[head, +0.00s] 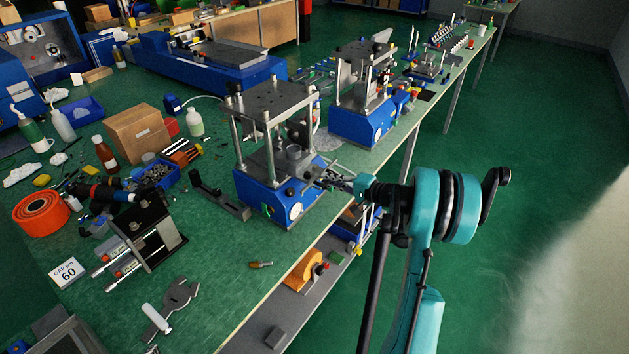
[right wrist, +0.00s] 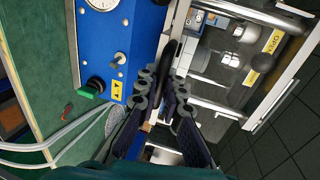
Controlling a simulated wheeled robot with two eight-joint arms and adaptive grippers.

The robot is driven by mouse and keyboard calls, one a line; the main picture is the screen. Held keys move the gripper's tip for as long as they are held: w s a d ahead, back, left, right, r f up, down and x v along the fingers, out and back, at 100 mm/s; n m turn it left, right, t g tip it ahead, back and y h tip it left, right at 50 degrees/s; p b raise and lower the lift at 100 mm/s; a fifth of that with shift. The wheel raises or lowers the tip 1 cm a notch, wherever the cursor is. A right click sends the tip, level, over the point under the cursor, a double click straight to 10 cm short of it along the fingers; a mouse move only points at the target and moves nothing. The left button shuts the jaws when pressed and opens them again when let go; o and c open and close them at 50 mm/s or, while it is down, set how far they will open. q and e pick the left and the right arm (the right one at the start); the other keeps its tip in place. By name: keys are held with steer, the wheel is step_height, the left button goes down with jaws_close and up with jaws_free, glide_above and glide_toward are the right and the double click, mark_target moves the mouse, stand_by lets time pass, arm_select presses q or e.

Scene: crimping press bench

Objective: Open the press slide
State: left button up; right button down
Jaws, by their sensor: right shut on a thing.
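The nearer press (head: 268,195) stands at the bench edge, with a blue base, steel columns and a dark top plate. My right gripper (head: 330,180) is at the right side of this press, reaching in from the right. In the right wrist view, my right gripper (right wrist: 165,88) is shut on a dark, slim handle (right wrist: 173,48) beside the blue base (right wrist: 110,45). The steel slide parts (right wrist: 225,70) lie just right of the handle. The fingers hide part of the handle, and I cannot tell how far the slide is out. My left gripper is not in view.
A second blue press (head: 357,125) stands behind the first. A cardboard box (head: 138,132), bottles and a dark fixture (head: 147,232) crowd the bench left of it. A lower shelf (head: 300,300) holds parts under the bench edge. The green floor (head: 520,200) at right is clear.

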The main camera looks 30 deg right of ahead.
steer(key=f+v, duration=0.2)
steer(key=v, duration=0.8)
steer(key=shift+s+d+f+b, duration=0.15)
steer(key=shift+s+f+b, duration=0.1)
steer(key=shift+s+b, duration=0.2)
steer(key=c, duration=1.7)
jaws_free()
steer(key=shift+o, duration=0.4)
steer(key=shift+s+d, duration=0.1)
steer(key=shift+s, duration=0.05)
steer(key=shift+r, duration=0.1)
steer(key=v, duration=1.2)
